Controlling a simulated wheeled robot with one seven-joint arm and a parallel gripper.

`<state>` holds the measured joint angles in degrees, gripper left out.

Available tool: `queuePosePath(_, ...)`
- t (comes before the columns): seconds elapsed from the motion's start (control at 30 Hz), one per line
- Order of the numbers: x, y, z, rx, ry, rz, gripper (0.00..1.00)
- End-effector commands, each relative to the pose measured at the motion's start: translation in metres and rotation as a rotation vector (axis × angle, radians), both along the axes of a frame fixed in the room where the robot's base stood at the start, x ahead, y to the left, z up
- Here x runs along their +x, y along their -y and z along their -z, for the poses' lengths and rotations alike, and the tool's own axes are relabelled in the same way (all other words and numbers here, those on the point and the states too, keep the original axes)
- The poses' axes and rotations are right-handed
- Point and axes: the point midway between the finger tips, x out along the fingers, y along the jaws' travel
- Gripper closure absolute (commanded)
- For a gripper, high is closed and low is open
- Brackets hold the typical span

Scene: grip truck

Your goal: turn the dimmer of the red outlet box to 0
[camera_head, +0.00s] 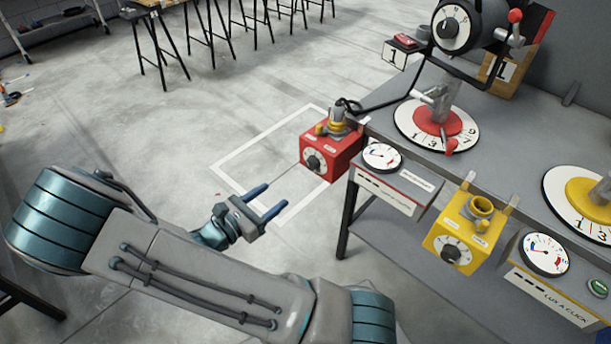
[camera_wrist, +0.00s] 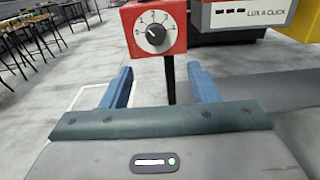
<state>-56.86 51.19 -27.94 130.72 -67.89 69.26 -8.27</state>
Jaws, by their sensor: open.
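The red outlet box (camera_head: 342,152) hangs at the left corner of the grey table, with a black cable running to its top. Its dimmer is a black knob (camera_head: 314,161) on a white numbered dial on the front face. In the wrist view the red box (camera_wrist: 177,38) is at top centre, and the knob (camera_wrist: 155,34) faces me. The knob's exact setting is too small to read surely. My gripper (camera_head: 277,196) is open and empty, left of and below the box, pointing towards it. In the wrist view the blue fingers (camera_wrist: 160,72) are apart, below the dial and not touching it.
A yellow outlet box (camera_head: 463,232) hangs farther right along the table edge. A gauge panel (camera_head: 394,186) sits just right of the red box. The grey table (camera_head: 395,110) carries a lamp and numbered dials. The floor (camera_head: 200,130) left of the box is clear.

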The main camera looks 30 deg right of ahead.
Motion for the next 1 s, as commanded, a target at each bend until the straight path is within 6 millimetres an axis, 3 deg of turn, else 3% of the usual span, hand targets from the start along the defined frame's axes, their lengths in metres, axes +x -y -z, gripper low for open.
queuePosePath(0.23, 0.009, 0.012, 0.003, -0.031, -0.01, -0.026, 0.45)
queuePosePath(0.7, 0.041, 0.101, 0.004, -0.029, -0.01, -0.024, 0.45)
queuePosePath(1.0, 0.05, 0.126, 0.003, -0.027, -0.008, -0.026, 0.45)
